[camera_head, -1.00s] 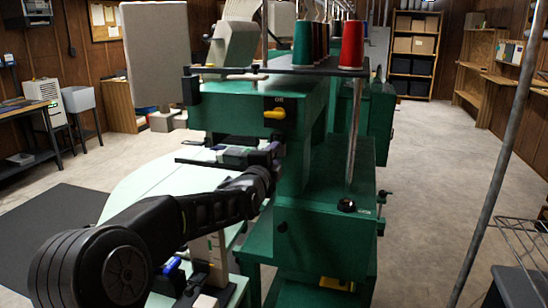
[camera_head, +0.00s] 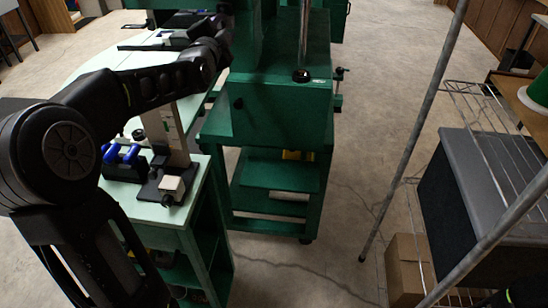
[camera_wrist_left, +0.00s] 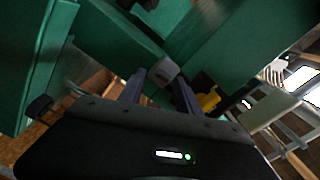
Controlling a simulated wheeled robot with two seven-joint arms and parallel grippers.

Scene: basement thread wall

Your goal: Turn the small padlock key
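I cannot make out the small padlock key or a padlock for certain in either view. In the left wrist view, the two fingers of my left gripper (camera_wrist_left: 160,92) stand apart, on either side of a small grey block (camera_wrist_left: 165,70) against green machine parts. I cannot tell whether they touch it. In the head view, my left arm reaches from the left to the green machine (camera_head: 275,105). Its gripper end is at the top, beside the machine, and hard to make out against it. My right gripper is not seen.
A pale green table (camera_head: 95,72) lies under my left arm, with a small bench press (camera_head: 165,135) and blue-handled items (camera_head: 122,153) near it. A slanted metal pole (camera_head: 420,115), wire rack (camera_head: 480,100) and cardboard box (camera_head: 405,268) stand at right. Concrete floor between is open.

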